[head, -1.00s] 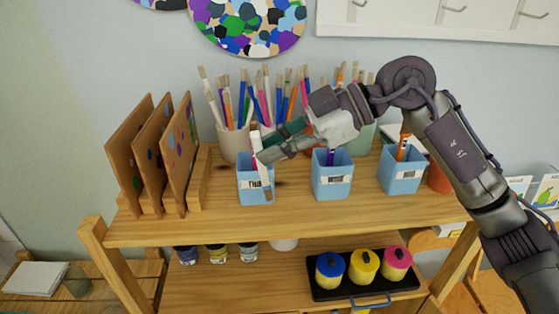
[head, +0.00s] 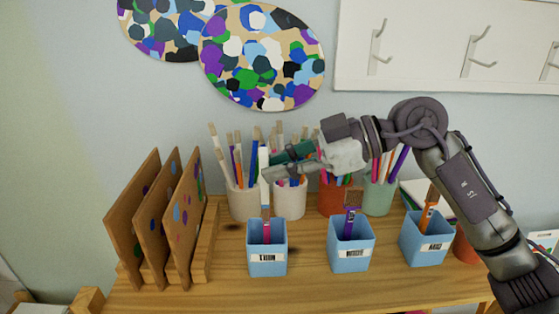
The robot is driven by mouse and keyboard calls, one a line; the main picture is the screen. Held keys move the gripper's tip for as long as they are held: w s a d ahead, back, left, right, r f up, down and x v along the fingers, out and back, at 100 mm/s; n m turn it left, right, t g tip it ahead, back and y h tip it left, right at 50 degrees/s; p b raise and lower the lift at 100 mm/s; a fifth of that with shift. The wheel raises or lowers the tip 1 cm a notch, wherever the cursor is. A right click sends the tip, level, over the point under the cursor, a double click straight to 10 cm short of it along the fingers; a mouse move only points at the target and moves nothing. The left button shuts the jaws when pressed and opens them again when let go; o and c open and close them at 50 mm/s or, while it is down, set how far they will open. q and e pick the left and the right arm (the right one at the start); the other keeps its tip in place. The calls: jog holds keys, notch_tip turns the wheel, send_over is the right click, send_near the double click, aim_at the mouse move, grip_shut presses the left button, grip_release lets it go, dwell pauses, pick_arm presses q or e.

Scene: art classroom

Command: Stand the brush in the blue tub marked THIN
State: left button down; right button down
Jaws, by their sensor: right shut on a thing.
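The blue tub marked THIN (head: 267,262) stands on the shelf top, left of two other blue tubs. My right gripper (head: 267,174) is shut on the brush (head: 264,190), which has a pale handle and is upright. The brush is above or behind the tub's opening in this view; I cannot tell which. Its lower end lines up with a tan tip over the tub's mouth, and I cannot tell whether that tip belongs to it. A magenta handle (head: 267,231) shows inside the tub. My left gripper is out of view.
The middle blue tub (head: 350,256) holds a purple brush, and the right blue tub (head: 424,246) an orange one. Pale, terracotta and green pots of brushes stand behind. Wooden boards in a rack (head: 160,225) stand at left. Bare shelf (head: 320,285) lies in front.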

notch_tip(320, 180, down, 10)
jog(key=s+b, duration=0.1)
jog(key=b, duration=0.4)
dwell(0.5)
jog(key=shift+s+r, duration=0.1)
jog(key=c, duration=1.1)
grip_release()
jog(key=v, duration=1.2)
